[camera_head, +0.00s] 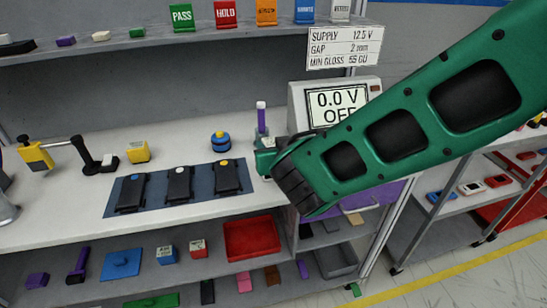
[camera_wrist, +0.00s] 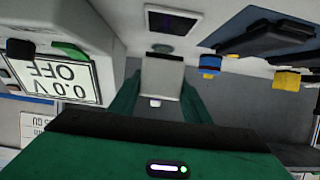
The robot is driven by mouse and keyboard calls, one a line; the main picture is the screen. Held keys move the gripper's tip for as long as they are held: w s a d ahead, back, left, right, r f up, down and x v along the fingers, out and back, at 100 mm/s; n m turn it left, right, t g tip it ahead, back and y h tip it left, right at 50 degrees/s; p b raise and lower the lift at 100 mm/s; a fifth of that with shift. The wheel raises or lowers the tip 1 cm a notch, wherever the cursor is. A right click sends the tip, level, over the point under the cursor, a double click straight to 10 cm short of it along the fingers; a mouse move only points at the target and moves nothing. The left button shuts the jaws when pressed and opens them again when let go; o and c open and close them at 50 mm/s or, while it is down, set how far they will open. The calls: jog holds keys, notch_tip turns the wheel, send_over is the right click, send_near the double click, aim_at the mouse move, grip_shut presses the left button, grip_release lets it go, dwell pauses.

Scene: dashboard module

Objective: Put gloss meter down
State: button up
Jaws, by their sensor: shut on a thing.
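My gripper (camera_head: 264,160) is low over the right part of the white worktop, beside the display unit. In the wrist view its green fingers (camera_wrist: 160,95) are shut on a pale grey, boxy thing (camera_wrist: 162,76) with a small white part at its near end. I take this to be the gloss meter. In the head view the fingers and wrist mostly hide it. I cannot tell whether its underside touches the worktop.
A display unit (camera_head: 338,103) reading 0.0 V OFF stands close by. A purple, white-topped thing (camera_head: 261,118) stands behind my gripper. To the left are a dark mat (camera_head: 152,202) with three black devices, a blue round thing (camera_head: 220,142) and a yellow block (camera_head: 138,152).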

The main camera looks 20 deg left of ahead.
jog(key=shift+f, duration=1.95)
jog(key=shift+f, duration=0.1)
jog(key=o, duration=1.1)
jog(key=v, duration=1.2)
